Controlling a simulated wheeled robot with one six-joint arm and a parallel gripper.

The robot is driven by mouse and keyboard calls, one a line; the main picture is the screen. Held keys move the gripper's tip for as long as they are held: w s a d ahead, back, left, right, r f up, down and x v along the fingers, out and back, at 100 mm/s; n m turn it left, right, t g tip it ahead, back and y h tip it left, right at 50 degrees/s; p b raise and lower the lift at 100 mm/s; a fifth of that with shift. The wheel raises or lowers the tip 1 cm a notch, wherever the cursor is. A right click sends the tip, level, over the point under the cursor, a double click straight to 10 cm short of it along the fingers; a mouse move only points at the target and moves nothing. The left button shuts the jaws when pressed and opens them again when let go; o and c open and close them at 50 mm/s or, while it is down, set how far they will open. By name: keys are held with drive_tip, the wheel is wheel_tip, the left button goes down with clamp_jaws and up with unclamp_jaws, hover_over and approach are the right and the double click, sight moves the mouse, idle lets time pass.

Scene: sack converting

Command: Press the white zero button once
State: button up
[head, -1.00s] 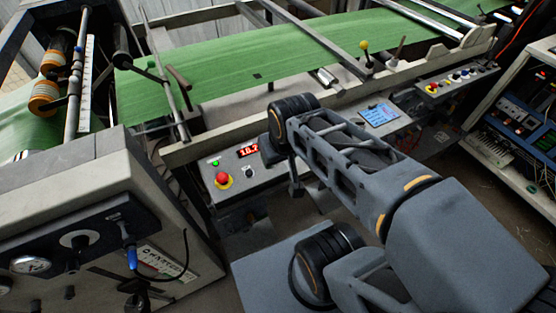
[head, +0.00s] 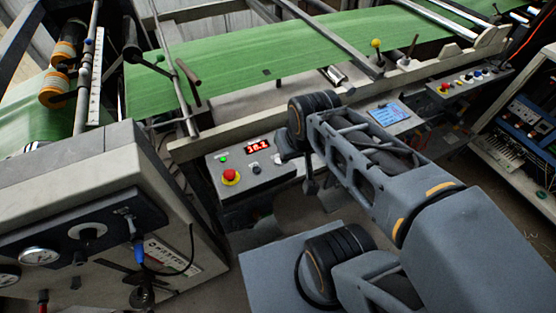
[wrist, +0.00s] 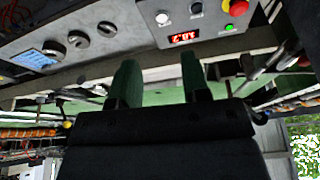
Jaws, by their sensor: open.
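The white button (wrist: 162,18) is on the grey control panel (wrist: 212,17), beside the red digit display (wrist: 184,37) in the wrist view. In the head view, the panel (head: 215,185) is left of my gripper (head: 309,180), with the display (head: 258,146) lit. The white button is hard to make out there, close to my dark wrist. In the wrist view my gripper (wrist: 160,78) is open and empty. Its two fingers stand apart, with the panel beyond their tips; no contact with the button shows.
A red emergency stop (head: 231,177), a green button (head: 223,159) and a dark knob (head: 256,170) share the panel. A blue screen (head: 388,113) is to the right. The green sheet (head: 230,80) runs behind the rail. A grey machine housing (head: 100,210) stands at left.

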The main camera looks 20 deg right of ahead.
clamp_jaws()
idle(1.4)
